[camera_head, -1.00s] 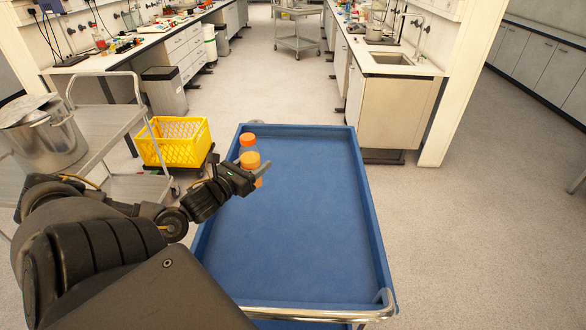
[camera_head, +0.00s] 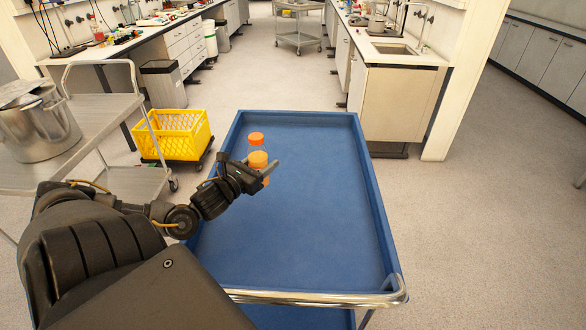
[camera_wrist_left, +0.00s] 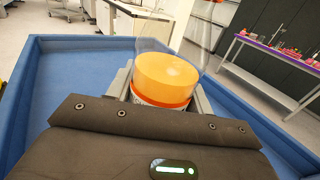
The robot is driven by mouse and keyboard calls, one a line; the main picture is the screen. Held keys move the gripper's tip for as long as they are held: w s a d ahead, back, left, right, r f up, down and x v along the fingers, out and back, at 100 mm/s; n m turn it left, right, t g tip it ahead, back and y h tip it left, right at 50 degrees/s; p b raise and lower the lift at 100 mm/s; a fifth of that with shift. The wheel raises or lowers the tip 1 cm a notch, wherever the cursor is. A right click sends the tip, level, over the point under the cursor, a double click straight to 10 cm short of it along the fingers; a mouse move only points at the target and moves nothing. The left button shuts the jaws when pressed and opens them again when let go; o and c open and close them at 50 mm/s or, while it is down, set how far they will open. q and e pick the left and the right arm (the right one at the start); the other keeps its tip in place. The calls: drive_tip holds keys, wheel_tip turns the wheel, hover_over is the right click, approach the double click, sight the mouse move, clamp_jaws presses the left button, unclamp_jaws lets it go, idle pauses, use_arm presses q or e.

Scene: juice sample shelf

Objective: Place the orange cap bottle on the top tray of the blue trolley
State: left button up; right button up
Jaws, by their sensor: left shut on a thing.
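The orange cap bottle is held roughly upright by my left gripper (camera_head: 265,176). In the head view its orange cap (camera_head: 256,137) is on top, with a clear section below and orange contents (camera_head: 258,160) near the fingers. In the left wrist view the bottle's orange contents (camera_wrist_left: 168,77) and clear upper wall show between the fingers; its cap is out of that view. The blue trolley's top tray (camera_head: 315,215) lies below the bottle, toward its left side. I cannot tell whether the bottle's base touches the tray. My right gripper is out of view.
The rest of the top tray is empty, with raised rims and a metal handle bar (camera_head: 330,298) at the near end. A grey cart with a metal pot (camera_head: 40,130) and a yellow crate (camera_head: 178,135) stand to the left.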

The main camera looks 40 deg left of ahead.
use_arm(q)
drive_tip(key=w+d+f+p, duration=0.1)
drive_tip(key=w+f, duration=0.7)
drive_tip(key=w, duration=0.3)
drive_tip(key=shift+w+d+f, duration=0.25)
drive_tip(key=shift+w+f, duration=0.05)
drive_tip(key=shift+f, duration=0.05)
drive_tip(key=f+p, duration=0.1)
drive_tip(key=f, duration=0.2)
drive_tip(key=shift+w, duration=0.2)
drive_tip(key=shift+f, duration=0.2)
drive_tip(key=shift+f, duration=0.2)
drive_tip(key=o, duration=1.1)
drive_tip(key=shift+o, duration=0.2)
drive_tip(key=shift+s, duration=0.1)
